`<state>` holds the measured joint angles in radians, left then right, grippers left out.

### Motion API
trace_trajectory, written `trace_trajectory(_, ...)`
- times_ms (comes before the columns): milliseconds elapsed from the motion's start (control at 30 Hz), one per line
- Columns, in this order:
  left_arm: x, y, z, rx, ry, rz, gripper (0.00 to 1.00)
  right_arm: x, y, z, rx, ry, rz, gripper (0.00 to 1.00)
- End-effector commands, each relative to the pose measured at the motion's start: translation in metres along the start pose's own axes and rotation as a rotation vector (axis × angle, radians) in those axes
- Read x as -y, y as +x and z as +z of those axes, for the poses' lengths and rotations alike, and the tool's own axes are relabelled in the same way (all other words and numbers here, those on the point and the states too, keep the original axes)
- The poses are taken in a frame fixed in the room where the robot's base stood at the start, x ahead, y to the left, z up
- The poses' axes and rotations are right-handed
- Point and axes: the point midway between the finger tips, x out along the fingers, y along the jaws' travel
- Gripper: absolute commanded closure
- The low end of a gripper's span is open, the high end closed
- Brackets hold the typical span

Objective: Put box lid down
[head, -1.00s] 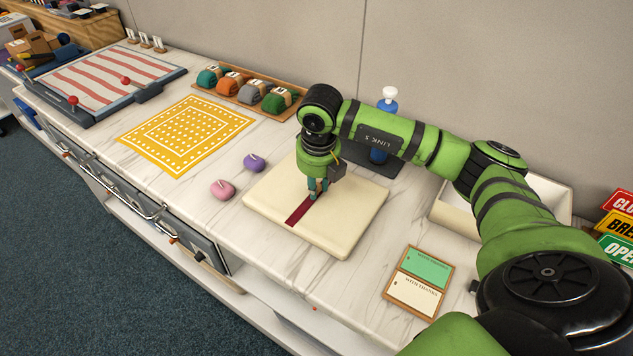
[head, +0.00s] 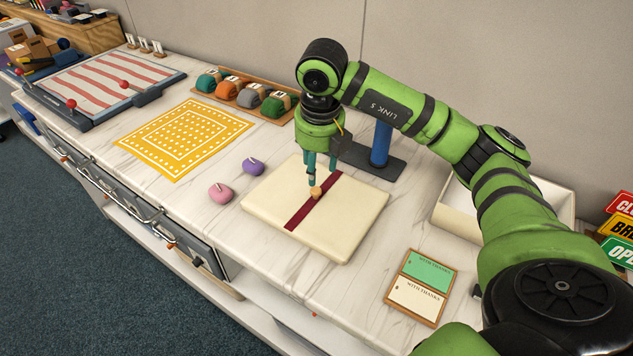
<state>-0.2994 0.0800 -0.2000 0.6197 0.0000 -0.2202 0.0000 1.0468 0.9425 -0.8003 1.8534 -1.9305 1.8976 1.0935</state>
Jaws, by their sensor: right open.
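The box lid (head: 348,222) is a flat cream slab with a dark red stripe and a small round wooden knob (head: 316,192). It lies flat on the white marbled counter. My right gripper (head: 321,183) is open just above the lid, its fingertips close to the knob. Whether a fingertip touches the knob is hard to tell. My left gripper is out of view.
An open cream box (head: 452,219) stands at the right, partly behind my right arm. A blue post on a dark base (head: 380,145) stands behind the lid. Pink (head: 221,193) and purple (head: 254,165) pieces lie left of it. A two-card tray (head: 419,288) lies in front right.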

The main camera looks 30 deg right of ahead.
Motion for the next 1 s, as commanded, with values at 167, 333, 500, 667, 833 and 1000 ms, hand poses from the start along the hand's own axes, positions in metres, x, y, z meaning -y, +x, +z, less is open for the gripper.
trace_trajectory(167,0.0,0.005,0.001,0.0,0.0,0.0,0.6,-0.001,-0.029,0.001,0.003,0.0,0.002,0.53)
trace_trajectory(333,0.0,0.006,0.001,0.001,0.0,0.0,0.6,-0.001,-0.041,0.0,0.0,0.0,0.001,0.53)
trace_trajectory(500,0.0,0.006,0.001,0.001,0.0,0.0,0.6,0.0,-0.043,0.0,-0.001,0.0,0.0,0.53)
trace_trajectory(667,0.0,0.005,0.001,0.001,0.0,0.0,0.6,0.0,-0.043,0.0,-0.001,0.0,0.0,0.53)
trace_trajectory(833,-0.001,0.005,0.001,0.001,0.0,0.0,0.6,0.0,-0.043,0.0,-0.001,0.0,0.0,0.53)
trace_trajectory(1000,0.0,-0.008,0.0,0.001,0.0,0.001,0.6,0.0,-0.056,0.002,0.0,0.001,0.001,0.53)
